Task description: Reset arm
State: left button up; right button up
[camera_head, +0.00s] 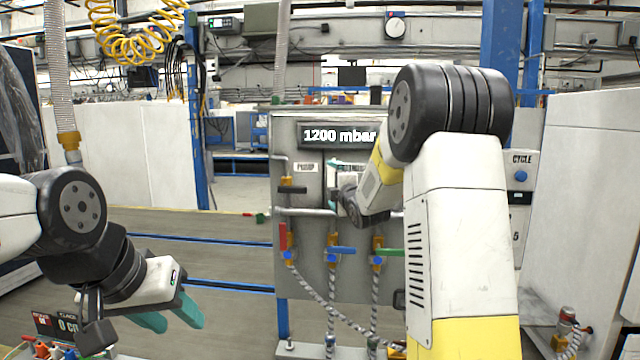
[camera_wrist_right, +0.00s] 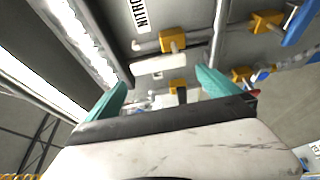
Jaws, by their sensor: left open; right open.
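My left gripper (camera_head: 170,314) hangs low at the left in the head view, its teal fingers apart and nothing between them. My right arm reaches forward to the grey valve panel (camera_head: 310,277), whose display reads 1200 mbar. Its forearm hides part of the panel and most of the right gripper. In the right wrist view my right gripper (camera_wrist_right: 160,92) has its teal fingers spread. Pipes and a brass fitting with a dark handle (camera_wrist_right: 181,95) show beyond and between the fingers; I cannot tell whether anything touches.
The panel carries a red handle (camera_head: 283,236), a blue handle (camera_head: 342,250) and a green handle (camera_head: 390,252), with braided hoses below. A yellow coiled hose (camera_head: 135,40) hangs at upper left. A white cabinet (camera_head: 590,190) stands at right. Open floor lies left of the panel.

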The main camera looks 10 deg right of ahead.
jog(key=shift+s, duration=0.55)
jog(key=s+a+f+m+g, duration=0.1)
jog(key=s+m+g, duration=0.3)
jog(key=s, duration=1)
jog(key=s+a+f+m+g, duration=0.1)
jog(key=s+f+m+g, duration=0.2)
jog(key=s+m, duration=0.5)
jog(key=s+a+f+m+g, duration=0.1)
jog(key=s+f+m+g, duration=0.3)
jog(key=s, duration=1.6)
jog(key=m, duration=0.3)
jog(key=shift+s+a+f+g, duration=0.2)
jog(key=shift+s+a+g, duration=0.1)
jog(key=shift+s+a, duration=0.1)
